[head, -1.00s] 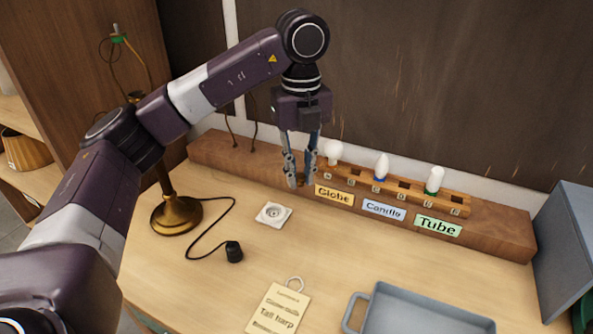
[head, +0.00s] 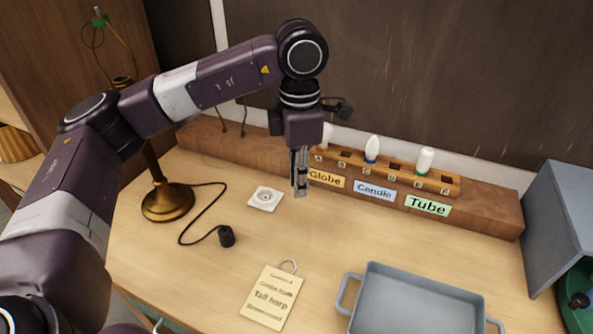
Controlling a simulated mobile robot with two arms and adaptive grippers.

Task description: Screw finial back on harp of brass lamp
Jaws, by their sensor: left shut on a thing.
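The brass lamp stands at the left in the head view, with its round base (head: 168,203) on the table and its stem partly behind my left arm. Above the arm, its thin harp (head: 119,60) rises from the socket (head: 122,82). My left gripper (head: 300,191) points down in front of the wooden rack, right of the lamp and well apart from it. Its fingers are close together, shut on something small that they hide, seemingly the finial. No finial shows elsewhere. My right gripper is not in view.
The wooden rack (head: 470,208) holds several bulbs above Globe, Candle and Tube labels. A white square plate (head: 265,198), a black plug (head: 226,237) on a cord, a paper tag (head: 271,298) and a grey tray (head: 395,272) lie on the table. The middle is clear.

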